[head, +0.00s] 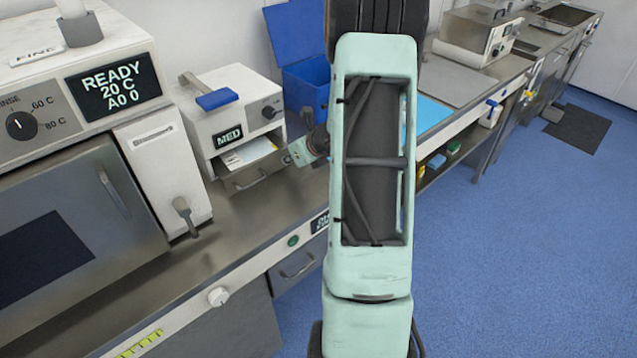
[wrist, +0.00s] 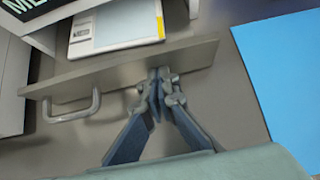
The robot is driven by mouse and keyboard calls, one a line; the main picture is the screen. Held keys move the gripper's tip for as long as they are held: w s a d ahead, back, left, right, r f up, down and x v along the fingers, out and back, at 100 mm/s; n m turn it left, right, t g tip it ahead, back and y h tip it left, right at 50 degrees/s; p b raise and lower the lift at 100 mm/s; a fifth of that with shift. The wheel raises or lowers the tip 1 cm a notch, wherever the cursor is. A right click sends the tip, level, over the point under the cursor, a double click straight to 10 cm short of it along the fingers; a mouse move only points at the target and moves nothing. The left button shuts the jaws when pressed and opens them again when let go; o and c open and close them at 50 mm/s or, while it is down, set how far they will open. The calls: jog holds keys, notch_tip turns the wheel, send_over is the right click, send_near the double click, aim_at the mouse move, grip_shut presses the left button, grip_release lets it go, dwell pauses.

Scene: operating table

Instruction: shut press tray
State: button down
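The press is a white box with a blue-topped lever and a MED display (head: 228,136), on the steel counter. Its tray (head: 262,170) is partly pulled out at the bottom front, with a white and pale item lying in it. In the wrist view the tray's grey front panel (wrist: 105,72) crosses the picture, with a loop handle (wrist: 75,112) on its left part. My gripper (wrist: 161,80) is shut and empty, its fingertips together at the right part of the panel's outer face. Contact looks likely but is not certain. In the head view my gripper (head: 298,152) is partly hidden by my arm.
A blue bin (head: 306,85) with an open lid stands behind the press. A washer with a READY display (head: 115,86) stands at the left. A blue mat (wrist: 280,75) lies right of the tray. Bare counter lies in front of the tray.

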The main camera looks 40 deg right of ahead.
aim_at(267, 147)
jog(key=w, duration=0.2)
jog(key=w+p, duration=0.1)
jog(key=w, duration=0.5)
jog(key=shift+a, duration=0.35)
jog(key=shift+w+r+p, duration=0.1)
jog(key=shift+p, duration=0.2)
jog(key=shift+w+r, duration=0.15)
